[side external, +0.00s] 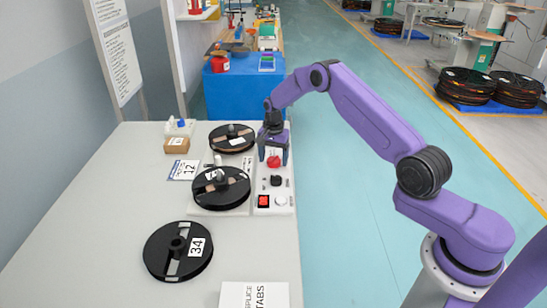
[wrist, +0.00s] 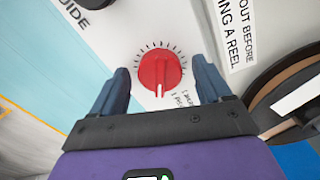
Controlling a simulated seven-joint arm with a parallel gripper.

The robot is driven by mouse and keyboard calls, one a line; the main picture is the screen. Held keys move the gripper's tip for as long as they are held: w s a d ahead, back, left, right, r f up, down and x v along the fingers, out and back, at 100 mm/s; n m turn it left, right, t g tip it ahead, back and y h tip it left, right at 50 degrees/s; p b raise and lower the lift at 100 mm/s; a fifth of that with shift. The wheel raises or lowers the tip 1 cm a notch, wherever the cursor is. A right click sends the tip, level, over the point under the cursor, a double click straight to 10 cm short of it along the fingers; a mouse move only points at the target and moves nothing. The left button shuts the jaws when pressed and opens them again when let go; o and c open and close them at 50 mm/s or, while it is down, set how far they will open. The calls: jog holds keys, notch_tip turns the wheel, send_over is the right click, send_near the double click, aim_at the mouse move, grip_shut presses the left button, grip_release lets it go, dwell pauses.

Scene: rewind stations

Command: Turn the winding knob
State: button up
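The winding knob is a red dial (side external: 273,161) with tick marks around it, on a white control panel (side external: 262,199). My gripper (side external: 273,157) is above the far part of the panel in the side view. In the wrist view my gripper (wrist: 164,84) is open, with a finger on each side of the knob and clear gaps to it. Whether the fingertips reach down to the knob's height I cannot tell.
A black knob (side external: 276,181), a red switch (side external: 264,201) and a white button (side external: 281,201) are on the same panel. A reel marked 34 (side external: 178,251) lies nearer on the table (side external: 110,215).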

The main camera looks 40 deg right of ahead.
aim_at(273, 158)
jog(key=shift+r, duration=0.1)
notch_tip(273, 158, up, 17)
jog(key=shift+r, duration=0.15)
dwell(0.4)
dwell(0.5)
